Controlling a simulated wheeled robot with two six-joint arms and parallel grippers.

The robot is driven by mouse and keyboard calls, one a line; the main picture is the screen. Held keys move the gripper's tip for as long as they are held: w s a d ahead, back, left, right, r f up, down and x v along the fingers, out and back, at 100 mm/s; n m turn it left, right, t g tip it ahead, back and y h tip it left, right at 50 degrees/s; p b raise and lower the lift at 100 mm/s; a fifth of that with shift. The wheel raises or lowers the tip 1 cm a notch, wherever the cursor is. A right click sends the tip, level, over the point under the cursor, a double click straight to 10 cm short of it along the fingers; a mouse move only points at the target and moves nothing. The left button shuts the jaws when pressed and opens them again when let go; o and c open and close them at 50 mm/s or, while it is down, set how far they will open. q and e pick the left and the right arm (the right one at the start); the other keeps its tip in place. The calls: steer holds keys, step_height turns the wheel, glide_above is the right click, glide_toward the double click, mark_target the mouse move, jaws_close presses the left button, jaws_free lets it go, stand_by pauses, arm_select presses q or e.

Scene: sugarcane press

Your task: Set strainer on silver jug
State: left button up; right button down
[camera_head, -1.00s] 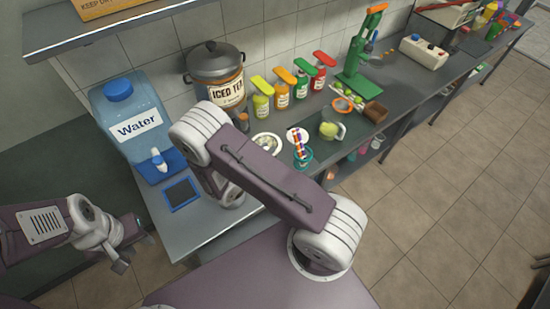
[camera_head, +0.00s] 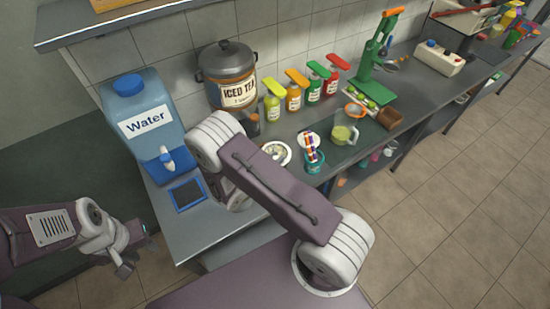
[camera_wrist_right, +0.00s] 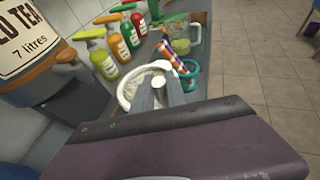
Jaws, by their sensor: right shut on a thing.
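An orange-rimmed strainer (camera_head: 356,110) lies on the counter behind a clear jug of green juice (camera_head: 343,135). I cannot make out a clearly silver jug. A round white-rimmed vessel with pale contents (camera_head: 275,153) stands on the counter; it also shows in the wrist view (camera_wrist_right: 126,92). My right gripper (camera_wrist_right: 160,94) is in front of this vessel and shut on a small pale thing whose identity I cannot tell. In the head view my right arm hides that gripper. My left gripper (camera_head: 136,256) is open and empty, off the counter's left side.
A teal cup (camera_head: 314,163) with striped items stands beside the white vessel. Behind are several bottles (camera_head: 293,99), an iced tea pot (camera_head: 226,72) and a water dispenser (camera_head: 140,118).

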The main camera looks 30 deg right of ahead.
step_height(320, 180, down, 4)
steer(key=b, duration=0.3)
steer(key=shift+a+r, duration=0.15)
steer(key=shift+f, duration=0.25)
steer(key=shift+f+b, duration=0.15)
steer(key=shift+b, duration=0.15)
steer(key=shift+f, duration=0.1)
steer(key=shift+s, duration=0.1)
